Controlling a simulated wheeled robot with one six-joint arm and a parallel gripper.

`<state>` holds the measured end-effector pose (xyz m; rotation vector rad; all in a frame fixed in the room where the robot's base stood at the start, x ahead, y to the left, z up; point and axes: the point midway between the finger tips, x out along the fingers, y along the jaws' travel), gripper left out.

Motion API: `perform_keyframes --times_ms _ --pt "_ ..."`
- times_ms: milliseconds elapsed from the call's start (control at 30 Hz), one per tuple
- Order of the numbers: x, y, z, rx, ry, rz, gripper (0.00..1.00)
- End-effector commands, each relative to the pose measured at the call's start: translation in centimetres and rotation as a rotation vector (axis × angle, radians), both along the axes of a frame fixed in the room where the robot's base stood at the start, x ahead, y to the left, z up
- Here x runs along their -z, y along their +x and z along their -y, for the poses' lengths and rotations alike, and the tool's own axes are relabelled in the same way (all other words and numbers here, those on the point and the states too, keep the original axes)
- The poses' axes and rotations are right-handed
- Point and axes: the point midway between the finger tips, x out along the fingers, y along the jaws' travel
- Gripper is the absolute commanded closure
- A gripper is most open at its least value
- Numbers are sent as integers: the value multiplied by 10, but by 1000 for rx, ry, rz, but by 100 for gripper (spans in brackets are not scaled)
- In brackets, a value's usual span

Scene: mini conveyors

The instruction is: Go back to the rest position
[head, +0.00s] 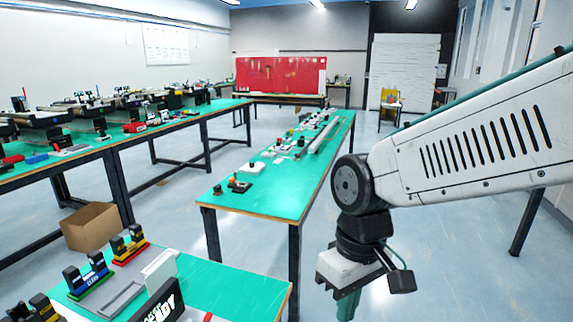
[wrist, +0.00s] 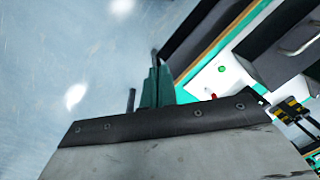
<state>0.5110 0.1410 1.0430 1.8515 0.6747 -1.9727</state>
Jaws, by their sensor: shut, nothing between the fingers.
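My gripper (head: 347,304) hangs at the end of my white arm in the right half of the head view, pointing down over the floor. Its green fingers are partly cut off by the bottom edge. In the wrist view the green fingers (wrist: 157,85) stand close together beyond a dark bracket, shut and empty, with floor behind them.
A green bench (head: 220,282) with yellow, blue and black blocks stands at the front left. A long green table (head: 275,198) with small parts runs behind it. Another bench with conveyors is at the left. A cardboard box (head: 91,227) sits on the floor.

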Motion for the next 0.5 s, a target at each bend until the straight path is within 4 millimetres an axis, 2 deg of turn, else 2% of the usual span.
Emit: perform_keyframes --times_ms 33,200,333,500 --pt "-10 -10 27 75 -13 7 100" --pt "-30 -49 99 308 -63 24 100" --pt "-39 -75 138 448 -78 67 100" --pt "-50 -90 164 559 -65 147 100"
